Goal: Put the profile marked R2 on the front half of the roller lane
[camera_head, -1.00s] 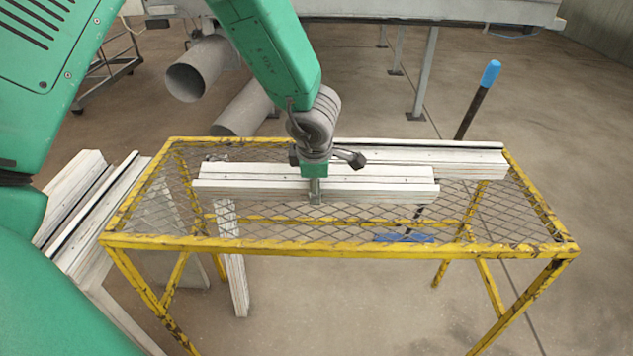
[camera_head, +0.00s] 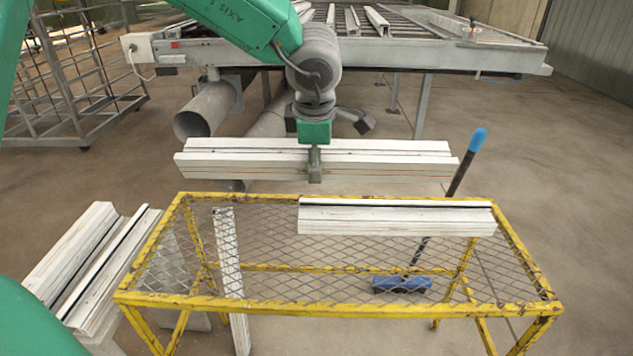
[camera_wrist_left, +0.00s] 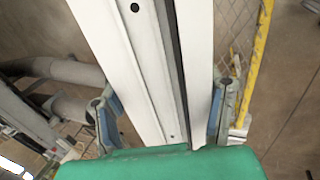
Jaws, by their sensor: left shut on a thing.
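My left gripper (camera_head: 314,165) is shut around the middle of a long white profile (camera_head: 225,160). It holds the profile level and crosswise, clear above the far edge of the yellow mesh table. The left wrist view shows the profile (camera_wrist_left: 145,70) between the two fingers of the gripper (camera_wrist_left: 162,108). I can read no R2 mark on it. The roller lane (camera_head: 410,55) stands at the back, beyond the held profile. Several pale profiles (camera_head: 377,20) lie lengthwise on its rollers. My right gripper is not in view.
Another white profile (camera_head: 395,220) lies on the right part of the yellow table (camera_head: 330,308). More profiles (camera_head: 70,255) rest to its left. A blue-tipped pole (camera_head: 478,138) stands near the table's right side. Grey pipes (camera_head: 205,112) and a wire cart (camera_head: 70,80) are behind.

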